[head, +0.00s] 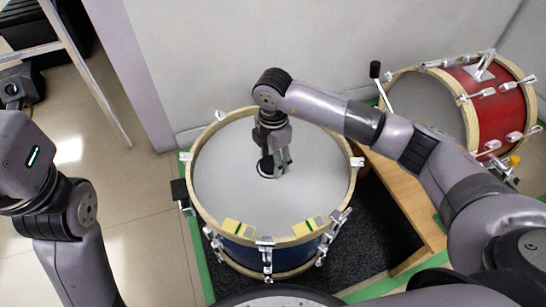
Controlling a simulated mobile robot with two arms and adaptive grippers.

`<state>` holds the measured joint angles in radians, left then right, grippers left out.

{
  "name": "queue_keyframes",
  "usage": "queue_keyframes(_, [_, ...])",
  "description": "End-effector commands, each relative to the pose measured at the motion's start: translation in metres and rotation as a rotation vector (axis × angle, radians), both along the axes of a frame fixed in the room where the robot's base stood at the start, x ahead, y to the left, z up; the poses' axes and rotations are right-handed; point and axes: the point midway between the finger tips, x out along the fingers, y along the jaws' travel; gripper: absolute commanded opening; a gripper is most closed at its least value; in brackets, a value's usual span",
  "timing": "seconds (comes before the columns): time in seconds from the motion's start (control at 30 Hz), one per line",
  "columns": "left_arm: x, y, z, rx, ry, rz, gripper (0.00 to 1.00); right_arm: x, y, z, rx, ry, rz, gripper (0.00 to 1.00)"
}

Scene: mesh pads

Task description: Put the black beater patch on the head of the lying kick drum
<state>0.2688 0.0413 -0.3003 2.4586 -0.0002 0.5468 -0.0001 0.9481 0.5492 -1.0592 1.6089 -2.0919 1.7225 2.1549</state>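The kick drum (225,185) lies on its side with its pale grey head facing up, a wooden hoop around it and a blue shell below. My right gripper (275,168) points down over the middle of the head, with its fingertips close to the surface. A small round black piece, seemingly the beater patch (263,168), shows at the left of the fingertips, partly hidden by them. I cannot tell whether the fingers grip it or whether it touches the head. My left arm is at the left edge; its gripper is out of view.
A red drum (497,115) lies at the right, with a black-headed beater (375,70) beside it. A wall stands behind.

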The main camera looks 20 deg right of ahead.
Motion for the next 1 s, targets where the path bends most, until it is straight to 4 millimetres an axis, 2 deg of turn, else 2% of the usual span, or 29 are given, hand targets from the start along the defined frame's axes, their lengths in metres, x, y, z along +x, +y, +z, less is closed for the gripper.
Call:
queue_keyframes(0.17, [0.000, 0.000, 0.000, 0.000, 0.000, 0.000, 0.66, 0.000, 0.000, 0.000, 0.000, 0.000, 0.000, 0.66])
queue_keyframes(0.43, [0.000, 0.000, 0.000, 0.000, 0.000, -0.001, 0.66, 0.000, 0.000, 0.001, 0.000, 0.000, 0.000, 0.66])
queue_keyframes(0.53, [0.000, 0.000, 0.003, 0.000, -0.002, -0.001, 0.66, 0.000, 0.000, 0.007, 0.000, 0.000, 0.000, 0.66])
queue_keyframes(0.6, [0.000, 0.001, 0.006, -0.002, 0.001, -0.001, 0.66, 0.000, 0.000, 0.015, 0.000, -0.001, 0.000, 0.66])
queue_keyframes(0.67, [0.006, 0.001, -0.001, -0.003, 0.039, -0.001, 0.66, 0.000, 0.000, 0.025, -0.001, -0.001, 0.000, 0.66])
queue_keyframes(1.0, [0.019, 0.004, -0.017, -0.011, 0.156, -0.008, 0.66, 0.001, 0.000, 0.092, 0.000, -0.002, 0.000, 0.66])
